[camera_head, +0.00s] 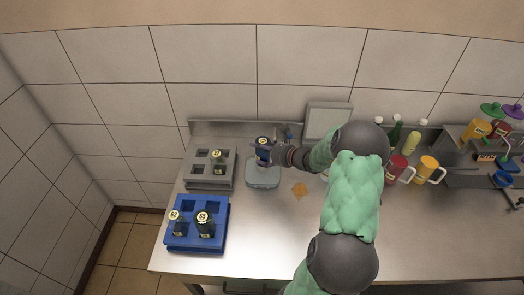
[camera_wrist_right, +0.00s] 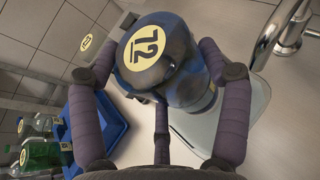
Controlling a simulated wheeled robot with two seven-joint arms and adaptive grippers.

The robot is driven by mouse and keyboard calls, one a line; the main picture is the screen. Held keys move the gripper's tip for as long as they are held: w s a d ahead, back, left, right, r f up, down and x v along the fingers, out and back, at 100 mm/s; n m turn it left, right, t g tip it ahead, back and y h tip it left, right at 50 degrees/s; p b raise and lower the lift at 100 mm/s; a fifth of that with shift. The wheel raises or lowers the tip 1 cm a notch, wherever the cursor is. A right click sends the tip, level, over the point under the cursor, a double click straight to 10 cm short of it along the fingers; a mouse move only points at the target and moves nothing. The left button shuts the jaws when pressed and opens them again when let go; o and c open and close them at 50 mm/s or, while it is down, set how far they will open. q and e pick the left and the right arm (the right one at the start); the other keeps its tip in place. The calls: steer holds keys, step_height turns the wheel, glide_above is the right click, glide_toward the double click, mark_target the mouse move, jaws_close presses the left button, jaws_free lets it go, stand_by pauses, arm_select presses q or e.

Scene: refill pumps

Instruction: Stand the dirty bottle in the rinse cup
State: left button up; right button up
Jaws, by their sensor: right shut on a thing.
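My left gripper is out of view.
A grey rack (camera_head: 195,182) with one dark bottle (camera_head: 217,162) is at the left; a blue rack (camera_head: 190,239) with two bottles is in front of it. A brown stain (camera_head: 299,191) lies on the counter. Mugs (camera_head: 427,169) and bottles stand at the right.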

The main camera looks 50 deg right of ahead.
steer(key=shift+f, duration=0.35)
steer(key=o, duration=1.2)
steer(key=shift+o, duration=0.2)
steer(key=shift+r, duration=0.1)
steer(key=shift+r+p, duration=2.95)
steer(key=shift+r, duration=1.5)
